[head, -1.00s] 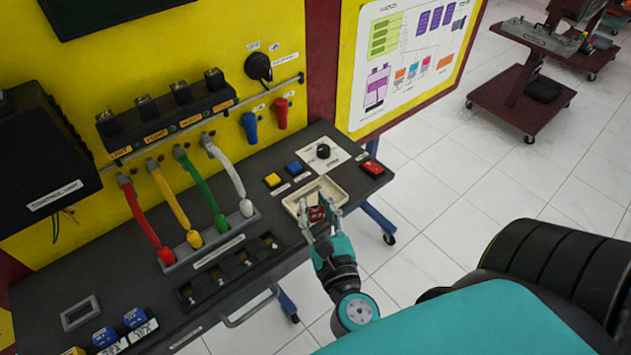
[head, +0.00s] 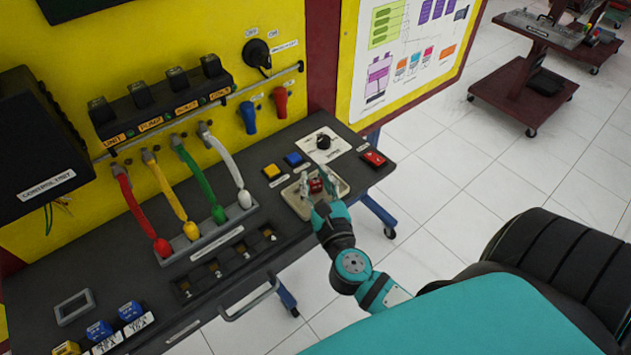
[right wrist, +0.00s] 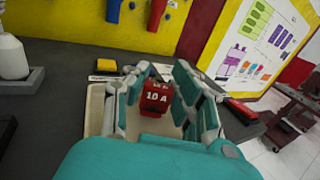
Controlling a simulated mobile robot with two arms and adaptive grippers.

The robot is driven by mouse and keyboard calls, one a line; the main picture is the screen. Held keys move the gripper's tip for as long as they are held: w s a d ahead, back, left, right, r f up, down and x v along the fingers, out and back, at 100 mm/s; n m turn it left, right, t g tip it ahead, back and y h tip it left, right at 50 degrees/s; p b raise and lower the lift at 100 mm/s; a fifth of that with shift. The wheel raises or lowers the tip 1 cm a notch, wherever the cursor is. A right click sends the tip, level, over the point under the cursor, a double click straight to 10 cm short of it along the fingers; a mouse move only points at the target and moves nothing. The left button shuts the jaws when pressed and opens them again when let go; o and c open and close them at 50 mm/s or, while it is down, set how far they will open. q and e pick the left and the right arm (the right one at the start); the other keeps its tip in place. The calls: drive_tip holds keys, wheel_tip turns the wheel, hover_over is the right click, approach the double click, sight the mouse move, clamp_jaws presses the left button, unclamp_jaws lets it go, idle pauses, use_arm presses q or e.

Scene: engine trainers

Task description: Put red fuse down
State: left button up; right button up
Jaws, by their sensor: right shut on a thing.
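The red fuse (right wrist: 155,98), marked "10 A", is between the fingers of my right gripper (right wrist: 158,88) in the right wrist view. My right gripper (head: 317,190) is shut on it. The fuse also shows as a small red block in the head view (head: 316,185). Both are over a shallow beige tray (head: 294,203) at the right end of the dark bench. The fingers hide part of the fuse, and I cannot tell whether its underside touches the tray floor. My left gripper is not in view.
A yellow button (head: 272,171), a blue button (head: 293,159) and a black knob (head: 323,141) lie behind the tray. A red switch (head: 373,159) is at its right.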

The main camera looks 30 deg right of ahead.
drive_tip(key=shift+f, duration=0.15)
drive_tip(key=o, duration=0.8)
drive_tip(key=b+v, duration=0.2)
drive_tip(key=v, duration=0.4)
drive_tip(key=b+v, duration=0.2)
drive_tip(key=v, duration=0.4)
drive_tip(key=shift+r, duration=0.25)
drive_tip(key=shift+s+f, duration=0.1)
